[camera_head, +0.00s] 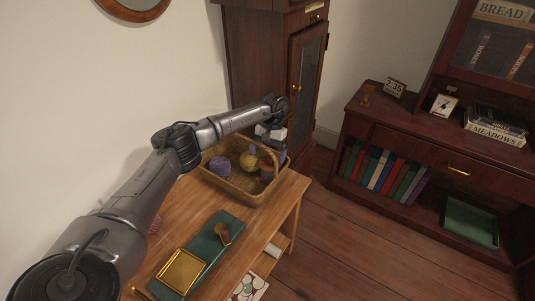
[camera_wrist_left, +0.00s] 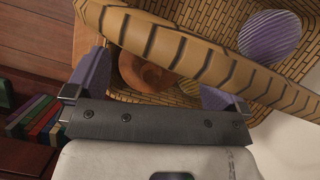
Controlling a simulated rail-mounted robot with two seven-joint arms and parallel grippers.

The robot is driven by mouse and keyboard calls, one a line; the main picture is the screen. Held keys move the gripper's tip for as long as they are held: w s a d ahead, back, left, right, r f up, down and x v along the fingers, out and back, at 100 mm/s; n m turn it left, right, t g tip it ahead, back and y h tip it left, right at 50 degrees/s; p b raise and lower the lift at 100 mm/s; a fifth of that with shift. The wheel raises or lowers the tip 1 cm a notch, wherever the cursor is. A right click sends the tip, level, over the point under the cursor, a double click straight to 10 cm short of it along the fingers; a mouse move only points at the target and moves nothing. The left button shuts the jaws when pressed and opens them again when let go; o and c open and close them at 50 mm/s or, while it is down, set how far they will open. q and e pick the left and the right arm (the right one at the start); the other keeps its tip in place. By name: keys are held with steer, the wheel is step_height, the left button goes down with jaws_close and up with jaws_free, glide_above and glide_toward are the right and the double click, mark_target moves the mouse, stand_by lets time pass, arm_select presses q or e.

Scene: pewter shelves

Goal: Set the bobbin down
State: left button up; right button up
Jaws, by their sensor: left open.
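The wicker basket (camera_head: 236,190) stands at the far end of the wooden table, its handle arched over it. My left gripper (camera_head: 270,146) is over the basket; in the left wrist view its two spread, purple-padded fingers (camera_wrist_left: 152,88) have nothing clearly held between them. The basket handle (camera_wrist_left: 185,52) crosses close in front of the fingers. A round, reddish-brown wooden piece (camera_wrist_left: 147,72), maybe the bobbin, lies beyond the handle, partly hidden by it. I cannot tell for sure which thing is the bobbin. My right gripper is out of view.
In the basket are a purple ball (camera_head: 220,165) and a yellowish ball (camera_head: 249,161). A teal mat (camera_head: 202,253) holds a gold tray (camera_head: 182,271) and a wooden piece (camera_head: 223,233). A tall dark cabinet (camera_head: 255,60) stands behind; a bookshelf (camera_head: 385,130) stands right.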

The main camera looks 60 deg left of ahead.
arm_select(q)
steer(key=p+v, duration=0.3)
steer(key=v, duration=0.8)
steer(key=shift+r+p, duration=0.3)
steer(key=shift+r, duration=0.1)
steer(key=shift+a, duration=0.1)
